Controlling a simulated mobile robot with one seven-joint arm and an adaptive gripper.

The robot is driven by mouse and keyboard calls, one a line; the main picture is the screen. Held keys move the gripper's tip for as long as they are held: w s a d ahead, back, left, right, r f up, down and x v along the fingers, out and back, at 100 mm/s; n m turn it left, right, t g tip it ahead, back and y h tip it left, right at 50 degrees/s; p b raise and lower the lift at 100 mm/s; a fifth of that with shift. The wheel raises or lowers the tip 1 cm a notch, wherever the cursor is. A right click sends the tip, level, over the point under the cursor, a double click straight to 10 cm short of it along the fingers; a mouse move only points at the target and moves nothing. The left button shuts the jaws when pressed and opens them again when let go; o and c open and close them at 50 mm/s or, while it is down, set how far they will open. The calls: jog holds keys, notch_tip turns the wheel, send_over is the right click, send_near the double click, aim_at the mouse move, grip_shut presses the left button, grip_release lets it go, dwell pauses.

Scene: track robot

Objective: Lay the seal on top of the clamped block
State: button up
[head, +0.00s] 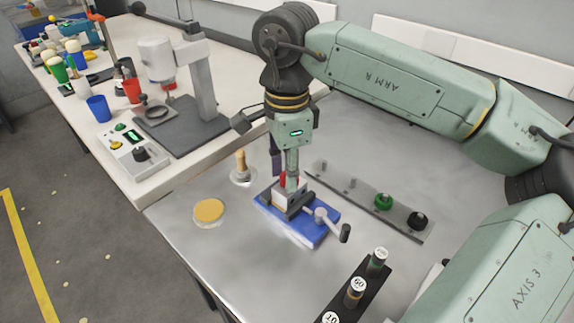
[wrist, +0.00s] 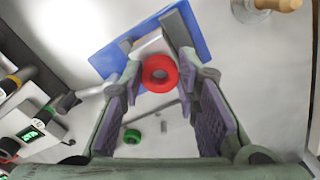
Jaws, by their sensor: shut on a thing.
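The seal is a red ring (wrist: 160,73) between my fingertips in the wrist view. In the head view only a little red (head: 283,179) shows at the fingertips. My gripper (head: 290,181) points down and is shut on the ring. The pale block (head: 283,198) sits in a clamp on a blue base (head: 318,232), just under my fingertips. In the wrist view the block (wrist: 152,49) shows beyond the ring, partly covered by it. I cannot tell whether the ring touches the block. The clamp's handle (head: 330,222) sticks out at the right.
A peg rail (head: 400,217) to the right bears a green ring (head: 383,202) and a black one (head: 418,219). A yellow-filled dish (head: 209,210) and a wooden-handled tool (head: 241,165) stand left of the clamp. A black rack (head: 343,296) of labelled cylinders is in front.

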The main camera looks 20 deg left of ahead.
jog(key=shift+f, duration=0.3)
jog(key=o, duration=0.8)
jog(key=shift+r, duration=0.1)
jog(key=shift+r, duration=0.25)
notch_tip(320, 180, up, 12)
jog(key=shift+f+b, duration=0.15)
jog(key=shift+b, duration=0.4)
